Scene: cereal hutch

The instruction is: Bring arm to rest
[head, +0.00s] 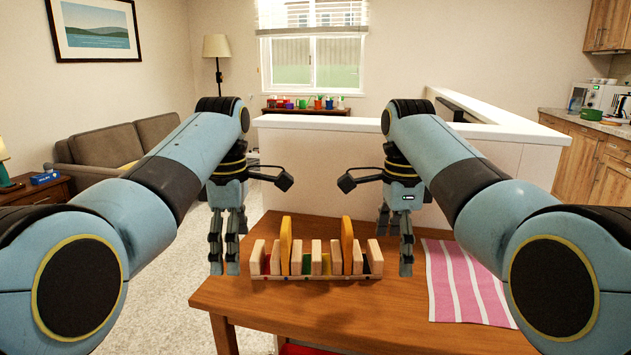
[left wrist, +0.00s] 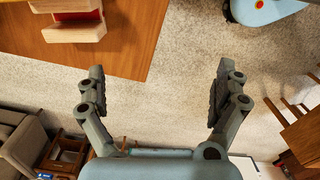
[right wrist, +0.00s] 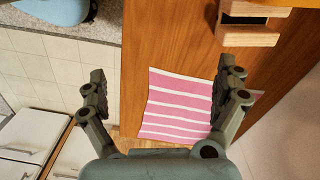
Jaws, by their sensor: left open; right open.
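My left gripper (head: 224,268) hangs fingers-down at the left end of the wooden table. Its two fingers are apart and empty; in the left wrist view (left wrist: 160,95) only floor shows between them, beside the table edge. My right gripper (head: 394,252) also hangs fingers-down, to the right of a slotted wooden rack. In the right wrist view (right wrist: 162,92) its fingers are apart, with nothing between them but the striped cloth below. Both arms reach forward from the lower corners of the head view.
The wooden rack (head: 318,279) with upright pieces stands on the table (head: 340,312) between my grippers. A pink striped cloth (head: 463,284) lies to its right. A white half wall (head: 320,170) stands behind the table. Open carpet lies to the left.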

